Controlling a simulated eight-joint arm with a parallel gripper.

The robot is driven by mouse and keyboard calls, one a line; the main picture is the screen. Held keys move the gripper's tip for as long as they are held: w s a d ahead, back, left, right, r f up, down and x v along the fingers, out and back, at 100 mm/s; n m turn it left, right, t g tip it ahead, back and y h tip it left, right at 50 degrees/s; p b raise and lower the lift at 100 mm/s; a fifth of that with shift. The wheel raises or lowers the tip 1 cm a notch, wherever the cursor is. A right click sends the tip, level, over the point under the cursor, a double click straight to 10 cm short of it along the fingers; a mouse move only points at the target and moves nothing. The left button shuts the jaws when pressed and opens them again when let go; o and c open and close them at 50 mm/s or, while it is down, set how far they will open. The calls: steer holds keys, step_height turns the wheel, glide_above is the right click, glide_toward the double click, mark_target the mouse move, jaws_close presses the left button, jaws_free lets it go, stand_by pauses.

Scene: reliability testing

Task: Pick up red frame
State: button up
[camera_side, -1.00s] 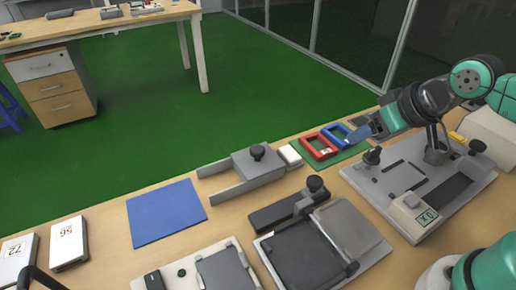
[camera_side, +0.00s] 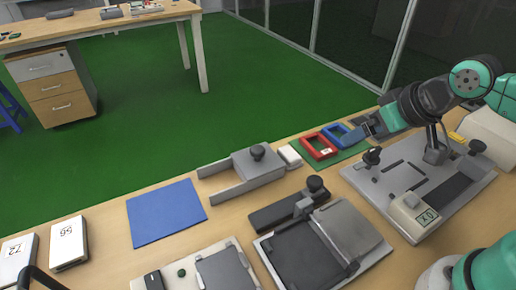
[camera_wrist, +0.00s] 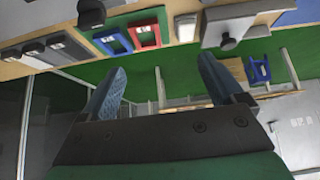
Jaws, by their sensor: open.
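The red frame (camera_side: 308,149) lies flat on a green mat (camera_side: 345,156) near the far edge of the table in the side view, with a small white label on it. It also shows at the top of the wrist view (camera_wrist: 132,36). A blue frame (camera_side: 329,136) lies just to its right in the side view. My gripper (camera_side: 371,127) is above the right end of the mat, to the right of both frames and apart from the red one. In the wrist view its two blue fingers (camera_wrist: 162,66) are spread with nothing between them.
A grey fixture with a black knob (camera_side: 258,166) and a small white block (camera_side: 289,156) stand left of the red frame. A grey plate station (camera_side: 415,175) lies nearer, at right. A blue sheet (camera_side: 167,212) lies further left.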

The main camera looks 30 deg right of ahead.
steer(key=w+d+f, duration=0.2)
steer(key=w+f, duration=0.1)
steer(key=w, duration=0.3)
steer(key=g, duration=0.1)
glide_toward(315, 147)
steer(key=shift+w+f, duration=0.15)
steer(key=shift+f, duration=0.05)
steer(key=shift+x, duration=3.05)
steer(key=shift+d, duration=0.1)
steer(key=shift+c, duration=0.2)
steer(key=c, duration=0.9)
